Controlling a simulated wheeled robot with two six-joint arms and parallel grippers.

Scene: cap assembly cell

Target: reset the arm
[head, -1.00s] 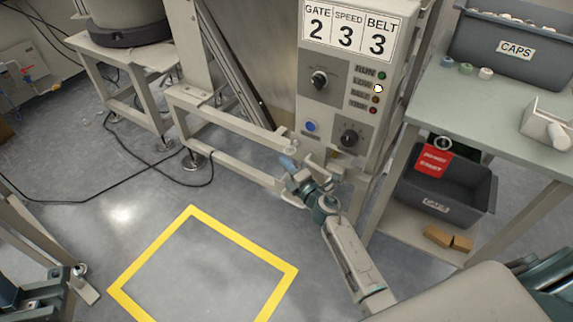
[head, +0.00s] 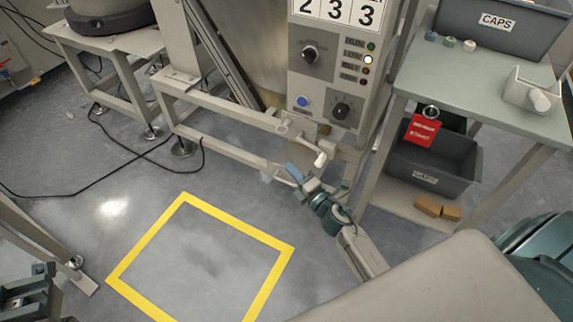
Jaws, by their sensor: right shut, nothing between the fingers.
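My right arm reaches in from the lower right. Its gripper (head: 291,172), with a blue fingertip, is shut and empty. It is low in front of the machine's frame, below the control panel (head: 328,75), and appears apart from the panel. A pale stub-like part (head: 320,158) shows just right of the fingers; whether they touch it is unclear. At the lower left edge, a dark teal part (head: 28,290) looks like part of my left arm; its fingers cannot be made out.
The panel has knobs, a blue button (head: 302,101) and one lit white lamp (head: 368,59). Right of it stands a green-topped table (head: 470,85) with a CAPS bin (head: 497,20), and a dark bin (head: 432,170) below. The yellow floor square (head: 185,197) is empty.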

